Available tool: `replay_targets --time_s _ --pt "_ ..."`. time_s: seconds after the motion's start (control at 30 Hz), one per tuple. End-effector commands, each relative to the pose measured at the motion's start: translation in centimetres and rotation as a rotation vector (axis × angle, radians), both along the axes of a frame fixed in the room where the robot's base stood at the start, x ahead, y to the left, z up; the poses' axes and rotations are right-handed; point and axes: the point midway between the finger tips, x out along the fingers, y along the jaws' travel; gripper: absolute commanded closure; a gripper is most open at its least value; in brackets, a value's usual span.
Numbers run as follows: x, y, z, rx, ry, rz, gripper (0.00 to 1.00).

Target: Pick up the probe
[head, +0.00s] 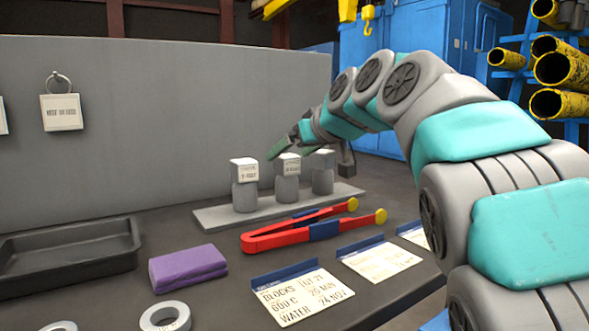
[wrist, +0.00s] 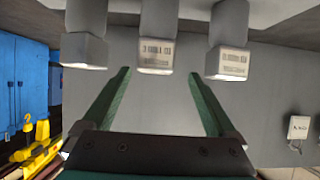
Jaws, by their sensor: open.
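Three upright grey cylinders with pale, labelled block heads stand in a row on a grey base plate (head: 215,219): the left one (head: 245,186), the middle one (head: 287,180) and the right one (head: 322,172). Their labels are too small to read surely, so I cannot tell which is the probe. My gripper (head: 283,150) is at the middle head, its green fingers partly covering the view there. In the wrist view, which is upside down, my gripper (wrist: 159,74) is open and empty. The middle head (wrist: 156,55) lies between the finger lines, just beyond the tips.
Red tongs (head: 290,233) lie in front of the base plate. A purple block (head: 188,268), a black tray (head: 70,250), a grey ring (head: 165,317) and label cards (head: 303,297) are on the dark table. A grey panel (head: 150,110) stands behind.

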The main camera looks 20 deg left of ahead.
Motion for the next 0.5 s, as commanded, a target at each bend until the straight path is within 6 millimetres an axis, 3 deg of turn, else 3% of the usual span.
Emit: replay_targets --time_s 0.5 --pt "3.2 2.7 -2.7 -0.002 0.003 0.000 0.07"
